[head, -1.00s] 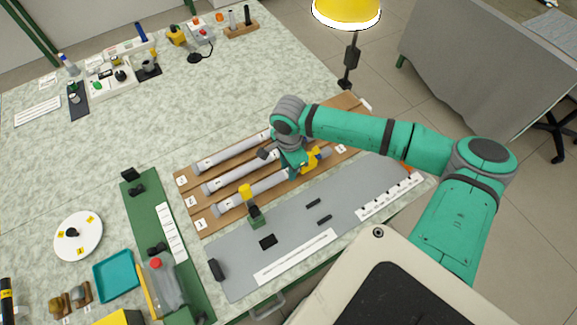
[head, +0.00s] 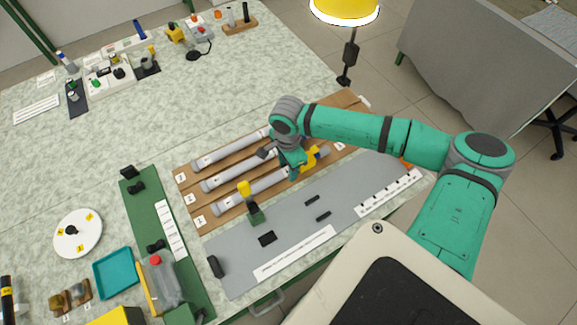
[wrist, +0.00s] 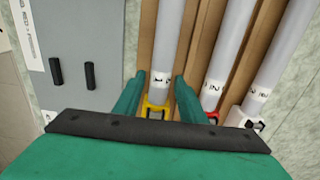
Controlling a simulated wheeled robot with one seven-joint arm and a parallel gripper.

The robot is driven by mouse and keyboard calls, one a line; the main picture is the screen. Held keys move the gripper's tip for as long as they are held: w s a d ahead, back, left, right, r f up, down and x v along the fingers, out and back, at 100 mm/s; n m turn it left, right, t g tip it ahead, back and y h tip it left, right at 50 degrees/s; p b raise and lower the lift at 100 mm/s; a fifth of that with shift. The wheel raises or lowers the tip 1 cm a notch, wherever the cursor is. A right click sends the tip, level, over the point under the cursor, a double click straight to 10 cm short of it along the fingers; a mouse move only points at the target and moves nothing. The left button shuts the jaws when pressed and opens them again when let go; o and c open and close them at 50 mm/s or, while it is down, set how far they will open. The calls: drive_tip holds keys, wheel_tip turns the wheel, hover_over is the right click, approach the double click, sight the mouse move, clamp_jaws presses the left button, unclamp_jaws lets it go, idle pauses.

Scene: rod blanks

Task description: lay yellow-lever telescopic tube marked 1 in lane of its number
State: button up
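The yellow-lever tube (head: 250,190) lies in the lane labelled 1 (head: 199,222), the lane nearest the grey mat. Its yellow lever (wrist: 153,110) and the mark 1 on its barrel show in the wrist view. My gripper (wrist: 161,76) is over the lever end, one teal finger on each side of the tube. A narrow strip of brown board shows beside the tube, so the fingers look slightly open. Finger contact below is hidden. In the head view my gripper (head: 295,170) covers part of the tube.
The red-lever tube (wrist: 228,50) and the white-lever tube (wrist: 282,60) lie in the neighbouring lanes, close to my right finger. Two black blocks (wrist: 89,76) lie on the grey mat (head: 350,205).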

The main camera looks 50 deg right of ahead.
drive_tip(key=shift+o, duration=0.4)
drive_tip(key=shift+w, duration=0.1)
drive_tip(key=shift+d+r, duration=0.1)
drive_tip(key=shift+r, duration=0.15)
wheel_tip(320, 180, up, 10)
drive_tip(key=shift+r, duration=0.15)
idle(0.3)
idle(0.5)
